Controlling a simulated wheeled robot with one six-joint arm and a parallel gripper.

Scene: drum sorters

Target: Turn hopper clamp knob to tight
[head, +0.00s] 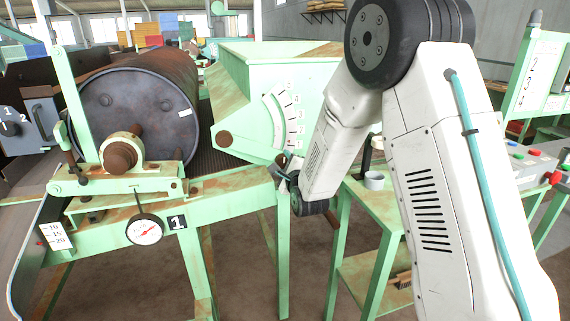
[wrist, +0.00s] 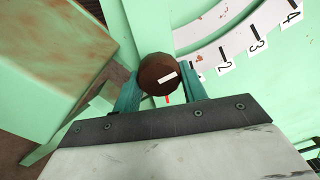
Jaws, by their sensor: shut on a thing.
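In the wrist view a round brown knob (wrist: 157,70) with a white mark on its face sits between the two teal fingers of my gripper (wrist: 158,82). The fingers are shut on its sides. The white mark is tilted, its right end higher. A small red pointer shows just below the knob, beside the white curved scale (wrist: 225,45) with black marks and the numbers 2, 3 and 4.
A dark drum (head: 135,102) lies on the green frame at left, with a dial gauge (head: 145,230) below it. Another brown knob (head: 224,138) is on the hopper's lower left. A grey cup (head: 374,180) stands on a green side table behind my arm.

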